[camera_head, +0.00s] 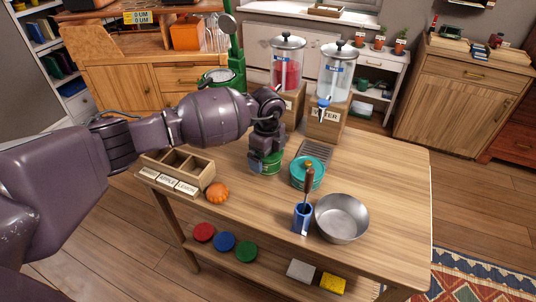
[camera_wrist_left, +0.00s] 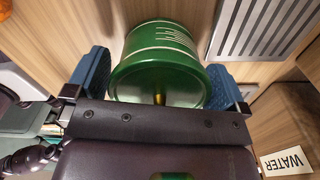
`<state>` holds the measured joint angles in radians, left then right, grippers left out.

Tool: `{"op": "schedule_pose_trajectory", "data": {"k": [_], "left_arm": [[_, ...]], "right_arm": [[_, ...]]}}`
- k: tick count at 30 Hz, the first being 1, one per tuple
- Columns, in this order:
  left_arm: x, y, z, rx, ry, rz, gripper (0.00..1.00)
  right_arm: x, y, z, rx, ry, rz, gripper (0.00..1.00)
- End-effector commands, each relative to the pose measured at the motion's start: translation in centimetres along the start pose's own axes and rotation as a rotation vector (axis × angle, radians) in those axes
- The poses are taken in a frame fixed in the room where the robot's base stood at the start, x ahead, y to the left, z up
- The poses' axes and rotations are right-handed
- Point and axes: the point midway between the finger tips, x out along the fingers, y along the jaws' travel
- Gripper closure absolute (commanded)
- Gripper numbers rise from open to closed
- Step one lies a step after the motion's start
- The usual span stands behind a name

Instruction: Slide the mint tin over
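A green tin (camera_head: 266,164), which I take to be the mint tin, stands on the wooden table, partly hidden by my left gripper (camera_head: 265,160). In the left wrist view the tin (camera_wrist_left: 158,70) has pale stripes and a gold knob. The blue finger pads of my left gripper (camera_wrist_left: 158,85) lie against both its sides, with no clear gap. The gripper points down at the table from above. My right gripper is not in view.
A teal round container (camera_head: 307,174) and a metal drip grate (camera_head: 315,151) are right of the tin. A metal bowl (camera_head: 342,218), blue cup (camera_head: 302,217), orange pumpkin-like item (camera_head: 217,193) and labelled wooden box (camera_head: 205,172) stand nearby. The table's right side is clear.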

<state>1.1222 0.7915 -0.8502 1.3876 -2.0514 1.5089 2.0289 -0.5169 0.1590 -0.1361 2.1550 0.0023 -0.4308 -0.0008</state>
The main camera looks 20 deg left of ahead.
Motion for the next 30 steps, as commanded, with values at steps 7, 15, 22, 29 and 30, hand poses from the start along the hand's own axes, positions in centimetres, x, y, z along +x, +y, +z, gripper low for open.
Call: {"op": "schedule_pose_trajectory", "data": {"k": [7, 15, 22, 29, 30], "left_arm": [[-0.8, 0.0, 0.0, 0.0, -0.001, -0.003, 0.0], [-5.7, -0.1, 0.0, 0.001, -0.003, -0.01, 0.0], [-9.2, 0.0, 0.0, 0.0, -0.002, -0.006, 0.0], [-10.8, 0.0, 0.0, 0.0, 0.0, -0.001, 0.0], [-10.8, 0.0, 0.0, 0.0, 0.0, -0.001, 0.0]], "right_arm": [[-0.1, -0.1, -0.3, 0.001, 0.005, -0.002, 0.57], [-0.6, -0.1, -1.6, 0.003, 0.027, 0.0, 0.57], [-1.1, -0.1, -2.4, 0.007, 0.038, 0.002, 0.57], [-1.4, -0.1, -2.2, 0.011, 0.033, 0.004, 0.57], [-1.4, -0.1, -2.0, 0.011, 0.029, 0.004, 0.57]]}}
